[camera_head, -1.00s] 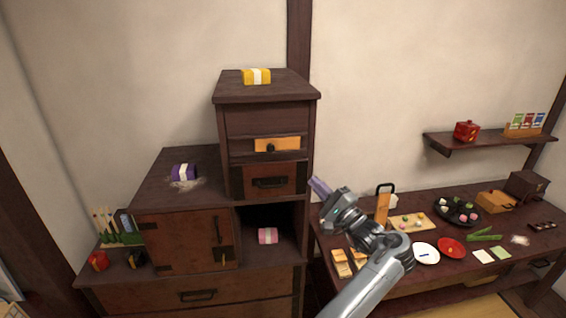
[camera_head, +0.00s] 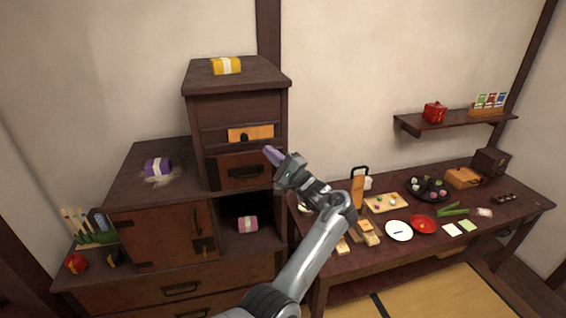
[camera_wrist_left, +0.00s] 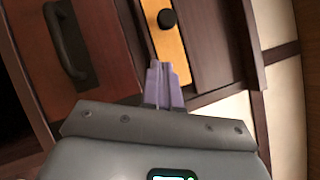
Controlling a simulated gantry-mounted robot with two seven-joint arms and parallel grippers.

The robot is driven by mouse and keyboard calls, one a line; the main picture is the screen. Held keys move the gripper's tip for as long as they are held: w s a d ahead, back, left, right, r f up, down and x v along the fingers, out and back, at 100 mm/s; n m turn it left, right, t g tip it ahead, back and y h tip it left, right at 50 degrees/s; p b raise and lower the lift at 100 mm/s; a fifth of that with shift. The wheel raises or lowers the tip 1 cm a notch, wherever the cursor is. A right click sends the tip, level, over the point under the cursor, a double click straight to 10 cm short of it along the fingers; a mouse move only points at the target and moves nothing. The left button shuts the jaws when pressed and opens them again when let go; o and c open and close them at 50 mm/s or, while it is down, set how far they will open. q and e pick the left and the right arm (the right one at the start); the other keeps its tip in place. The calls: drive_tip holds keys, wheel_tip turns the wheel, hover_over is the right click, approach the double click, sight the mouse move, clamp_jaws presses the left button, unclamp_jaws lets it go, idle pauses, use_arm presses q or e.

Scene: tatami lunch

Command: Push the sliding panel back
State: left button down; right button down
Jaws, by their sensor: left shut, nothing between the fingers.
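The orange panel (camera_head: 262,132) with a black knob sits in a horizontal slot of the dark wooden tower cabinet. It fills the middle and right of the slot; a dark stretch shows to its left. It also shows in the left wrist view (camera_wrist_left: 165,45), with its round knob. My left gripper (camera_head: 270,153) is shut and empty, its purple fingers in front of the tower's right side, just below the panel. In the left wrist view the fingertips (camera_wrist_left: 163,72) overlap the panel's near end; I cannot tell whether they touch it. My right gripper is not in view.
A drawer with a dark handle (camera_head: 245,172) lies just below the slot. The table with food (camera_head: 330,262) stands at right.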

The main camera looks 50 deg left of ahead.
sight(252, 135)
use_arm(q)
drive_tip(key=shift+s+a+r+p, duration=0.35)
drive_tip(key=shift+s+a+r, duration=0.2)
drive_tip(key=shift+s+a, duration=0.25)
drive_tip(key=shift+s+a+r+p, duration=0.3)
drive_tip(key=shift+s+a+r, duration=0.2)
drive_tip(key=shift+s+a, duration=0.2)
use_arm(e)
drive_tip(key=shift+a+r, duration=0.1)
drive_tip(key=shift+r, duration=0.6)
